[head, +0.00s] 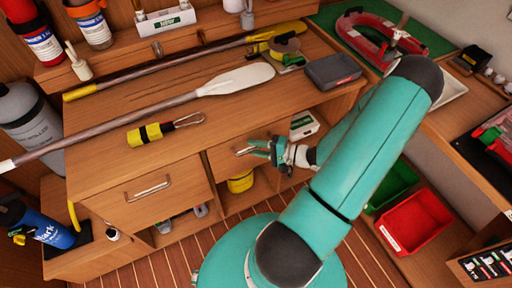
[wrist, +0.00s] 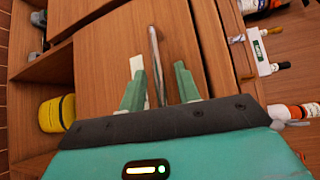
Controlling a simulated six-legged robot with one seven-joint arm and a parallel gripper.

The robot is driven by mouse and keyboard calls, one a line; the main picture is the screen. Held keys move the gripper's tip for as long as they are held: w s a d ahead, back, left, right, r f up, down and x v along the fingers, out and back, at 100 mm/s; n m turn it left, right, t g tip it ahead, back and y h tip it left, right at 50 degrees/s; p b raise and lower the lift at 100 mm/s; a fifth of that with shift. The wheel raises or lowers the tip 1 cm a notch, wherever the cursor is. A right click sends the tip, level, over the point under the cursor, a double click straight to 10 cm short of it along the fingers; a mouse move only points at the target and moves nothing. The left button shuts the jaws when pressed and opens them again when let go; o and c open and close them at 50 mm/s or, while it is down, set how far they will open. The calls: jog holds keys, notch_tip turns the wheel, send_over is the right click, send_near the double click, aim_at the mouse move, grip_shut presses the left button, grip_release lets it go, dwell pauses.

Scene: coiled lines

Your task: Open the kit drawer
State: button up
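Two wooden drawers sit under the bench top. The left drawer (head: 125,205) has a metal bar handle (head: 149,188) and looks shut. My gripper (head: 258,148) is at the front of the right drawer (head: 222,160), which also looks shut. In the wrist view this drawer front (wrist: 103,60) fills the middle. Its metal handle (wrist: 155,55) runs down between my two open fingers (wrist: 160,82). I cannot tell whether the fingers touch it. A pale label strip shows by the left finger. I see no readable name telling which is the kit drawer.
An open shelf below holds a yellow container (head: 240,182). A red bin (head: 415,222) and green bin (head: 393,185) stand at right. Floor before the drawers is partly clear.

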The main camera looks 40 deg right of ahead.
jog(key=shift+w+a, duration=0.1)
grip_shut()
dwell(0.3)
